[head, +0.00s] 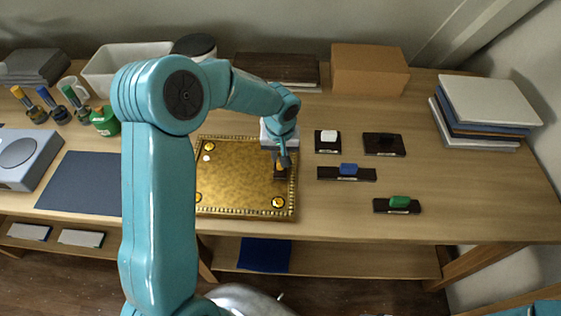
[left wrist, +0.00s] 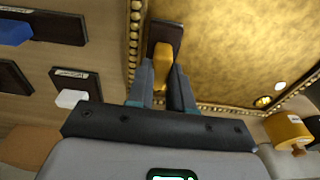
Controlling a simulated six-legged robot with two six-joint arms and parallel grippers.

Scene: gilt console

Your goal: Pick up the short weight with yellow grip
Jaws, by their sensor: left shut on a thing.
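The short weight with a yellow grip shows in the left wrist view, with its yellow grip (left wrist: 164,62) between my fingers and its dark base (left wrist: 166,33) beyond them. In the head view the weight (head: 280,173) is small and partly covered by my gripper, over the right part of the gilt panel (head: 235,170). My left gripper (head: 284,161) points down and is shut on the yellow grip; its two fingers also show in the left wrist view (left wrist: 162,88). I cannot tell whether the base touches the panel. My right gripper is not in view.
Dark-based weights with white (head: 328,136), black (head: 385,138), blue (head: 348,169) and green (head: 400,202) grips lie right of the panel. A cardboard box (head: 370,70) and stacked books (head: 488,105) stand behind. A dark mat (head: 80,183) lies left. The table's right front is clear.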

